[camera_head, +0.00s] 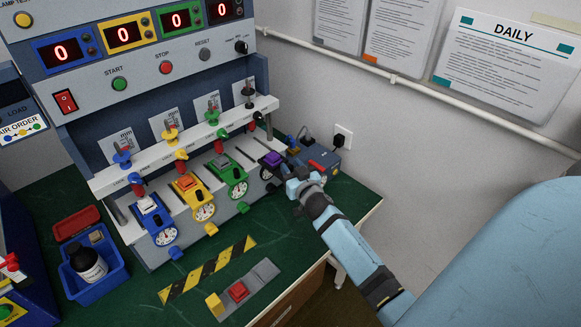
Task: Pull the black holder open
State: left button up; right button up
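The black holder (267,173) is the rightmost of the row of coloured stations on the test bench, with a purple block (273,159) at its top. Much of this holder is covered by my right gripper (284,178), which reaches in from the right. The gripper's tips are at the holder's right front side. I cannot tell whether they touch it or are closed on a part of it. The blue (152,214), yellow (190,190) and green (229,175) stations stand in a row to its left. My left gripper is not in view.
A dark blue box (318,158) stands close behind my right gripper, near the wall. A grey block with a red button (238,291) and a striped strip (207,270) lie in front.

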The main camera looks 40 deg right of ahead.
jog(key=shift+o, duration=0.4)
jog(key=shift+s+a, duration=0.1)
jog(key=shift+s, duration=0.2)
jog(key=b+v, duration=0.1)
jog(key=v, duration=1.2)
jog(key=shift+b, duration=0.4)
jog(key=shift+s, duration=0.1)
